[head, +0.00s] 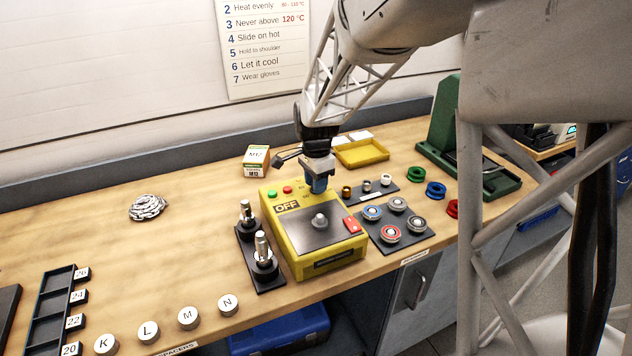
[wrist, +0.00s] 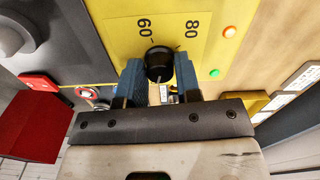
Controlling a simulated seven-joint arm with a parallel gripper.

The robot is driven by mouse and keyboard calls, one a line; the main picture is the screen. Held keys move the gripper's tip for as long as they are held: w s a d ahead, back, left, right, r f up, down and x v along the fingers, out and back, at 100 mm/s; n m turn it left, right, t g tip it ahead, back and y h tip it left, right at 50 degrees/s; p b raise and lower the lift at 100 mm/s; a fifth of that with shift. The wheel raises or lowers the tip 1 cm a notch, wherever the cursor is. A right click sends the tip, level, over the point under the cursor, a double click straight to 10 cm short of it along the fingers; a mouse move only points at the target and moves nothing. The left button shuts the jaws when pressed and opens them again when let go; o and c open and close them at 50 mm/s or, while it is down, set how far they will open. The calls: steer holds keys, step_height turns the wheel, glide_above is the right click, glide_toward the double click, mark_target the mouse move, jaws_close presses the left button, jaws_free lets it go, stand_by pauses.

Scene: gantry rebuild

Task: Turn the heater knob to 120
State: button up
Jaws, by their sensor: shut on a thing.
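The yellow heater box (head: 339,262) stands near the front edge of the bench, with an "OFF" plate and a black top with a grey cone. In the wrist view the black heater knob (wrist: 158,66) sits on the yellow face, with the printed numbers 60 and 80 beside it. My gripper (wrist: 158,72) has its blue fingers on either side of the knob and is shut on it. In the head view my gripper (head: 318,186) is at the back of the box and hides the knob. The knob's exact pointer setting is hard to read.
Bearings lie on a dark mat (head: 402,245) right of the box. A dark stand (head: 262,285) with upright metal posts is close on its left. A green press (head: 445,150) stands at the back right.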

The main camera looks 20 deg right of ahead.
steer(key=o, duration=0.9)
steer(key=shift+r, duration=0.1)
steer(key=shift+r, duration=3.8)
steer(key=shift+s, duration=0.1)
